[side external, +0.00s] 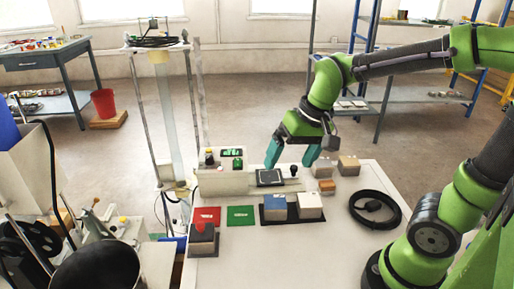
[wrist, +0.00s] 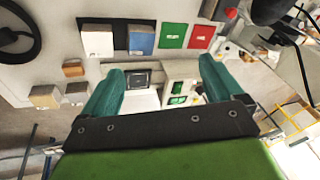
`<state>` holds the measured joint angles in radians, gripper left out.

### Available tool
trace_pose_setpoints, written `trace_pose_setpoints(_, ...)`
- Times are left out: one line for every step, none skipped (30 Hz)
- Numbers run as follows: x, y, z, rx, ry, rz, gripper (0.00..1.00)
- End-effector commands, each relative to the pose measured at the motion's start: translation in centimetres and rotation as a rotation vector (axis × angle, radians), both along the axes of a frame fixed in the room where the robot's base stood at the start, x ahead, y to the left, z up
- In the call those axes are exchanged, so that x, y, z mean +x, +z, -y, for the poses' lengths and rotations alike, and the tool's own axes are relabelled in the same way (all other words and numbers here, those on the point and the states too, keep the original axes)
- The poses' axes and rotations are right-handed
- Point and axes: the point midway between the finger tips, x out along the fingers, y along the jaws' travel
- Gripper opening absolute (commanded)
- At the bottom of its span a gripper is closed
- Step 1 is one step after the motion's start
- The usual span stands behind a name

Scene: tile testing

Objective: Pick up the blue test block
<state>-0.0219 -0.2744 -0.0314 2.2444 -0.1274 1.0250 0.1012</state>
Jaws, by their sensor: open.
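The blue test block (side external: 275,206) sits on a black mat (side external: 291,221) on the white table, to the left of a white block (side external: 310,205). In the wrist view the blue block (wrist: 142,41) is in the upper middle, with the white block (wrist: 97,43) to its left. My gripper (side external: 291,157) is open and empty, its teal fingers pointing down above the rear of the table, behind the blue block. In the wrist view both fingers of my gripper (wrist: 160,72) are spread apart, and the block lies beyond them, not between them.
Red (side external: 206,216) and green (side external: 240,215) squares lie left of the mat. A machine with a small dark plate (side external: 269,177) stands behind it. Tan blocks (side external: 348,165) stand at the back right. A red-topped block (side external: 202,243) is front left.

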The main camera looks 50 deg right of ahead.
Motion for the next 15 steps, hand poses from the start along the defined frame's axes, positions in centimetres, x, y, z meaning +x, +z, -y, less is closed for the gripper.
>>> trace_pose_setpoints(1.3,-0.9,0.3,-0.006,-0.033,-0.066,0.94)
trace_pose_setpoints(2.0,-1.3,0.6,-0.012,-0.056,-0.099,0.94)
trace_pose_setpoints(2.9,-1.8,0.9,-0.018,-0.087,-0.141,0.94)
trace_pose_setpoints(3.4,-2.2,1.2,-0.024,-0.113,-0.17,0.94)
trace_pose_setpoints(4.0,-2.5,1.4,-0.03,-0.139,-0.198,0.94)
trace_pose_setpoints(4.6,-3.0,1.7,-0.04,-0.171,-0.23,0.94)
trace_pose_setpoints(5.1,-3.2,1.9,-0.045,-0.196,-0.251,0.94)
trace_pose_setpoints(5.5,-3.4,2.1,-0.052,-0.221,-0.269,0.94)
trace_pose_setpoints(5.9,-3.5,2.4,-0.059,-0.255,-0.288,0.94)
trace_pose_setpoints(6.3,-3.4,2.6,-0.064,-0.28,-0.3,0.94)
trace_pose_setpoints(6.5,-3.2,2.7,-0.068,-0.307,-0.305,0.94)
trace_pose_setpoints(6.6,-2.7,2.9,-0.067,-0.339,-0.306,0.94)
trace_pose_setpoints(6.5,-2.7,2.9,-0.067,-0.356,-0.311,0.94)
trace_pose_setpoints(6.3,-2.9,2.9,-0.066,-0.367,-0.319,0.94)
trace_pose_setpoints(6.2,-3.3,2.9,-0.065,-0.374,-0.323,0.94)
